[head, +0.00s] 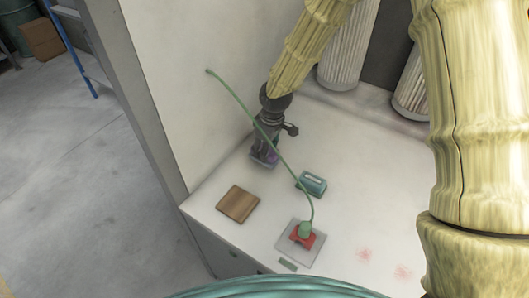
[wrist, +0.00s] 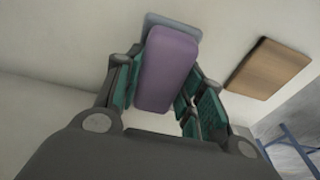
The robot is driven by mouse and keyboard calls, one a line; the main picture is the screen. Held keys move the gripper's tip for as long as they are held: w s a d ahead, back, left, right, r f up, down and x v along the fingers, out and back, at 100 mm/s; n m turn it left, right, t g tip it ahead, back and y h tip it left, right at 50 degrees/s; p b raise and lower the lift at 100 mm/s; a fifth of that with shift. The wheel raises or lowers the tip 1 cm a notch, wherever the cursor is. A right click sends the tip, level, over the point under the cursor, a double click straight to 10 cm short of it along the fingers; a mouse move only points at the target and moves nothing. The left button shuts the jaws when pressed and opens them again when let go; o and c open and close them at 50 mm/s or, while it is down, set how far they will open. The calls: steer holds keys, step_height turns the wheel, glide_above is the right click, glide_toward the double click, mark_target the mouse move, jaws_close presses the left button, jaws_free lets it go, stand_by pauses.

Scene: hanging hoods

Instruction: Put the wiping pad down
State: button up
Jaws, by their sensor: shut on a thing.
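The wiping pad is a purple block (wrist: 168,68) with a grey-blue layer (wrist: 172,20) showing at its far end in the wrist view. My gripper (wrist: 160,85) is shut on the pad, with one finger along each side. In the head view, my gripper (head: 266,142) points down at the back left of the white worktop (head: 340,215), close to the side wall. A little purple of the pad (head: 270,156) shows there at the fingers. I cannot tell whether its underside touches the worktop.
A brown wooden block (head: 237,204) and a teal box (head: 312,184) stand nearby. A grey plate (head: 284,246) holds a red piece with a green cable (head: 262,127) arching from it. Red smudges (head: 366,254) mark the front right. White ribbed cylinders (head: 348,45) stand behind.

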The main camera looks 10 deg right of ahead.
steer(key=shift+w+f, duration=0.2)
steer(key=shift+w, duration=0.15)
steer(key=shift+f+p, duration=0.75)
steer(key=shift+f, duration=0.85)
steer(key=shift+f, duration=0.15)
steer(key=o, duration=0.9)
steer(key=r, duration=0.4)
steer(key=r+b, duration=0.1)
steer(key=r, duration=0.3)
steer(key=s+d+r+b, duration=0.1)
steer(key=r, duration=0.3)
steer(key=shift+s+r, duration=0.1)
steer(key=shift+d, duration=0.1)
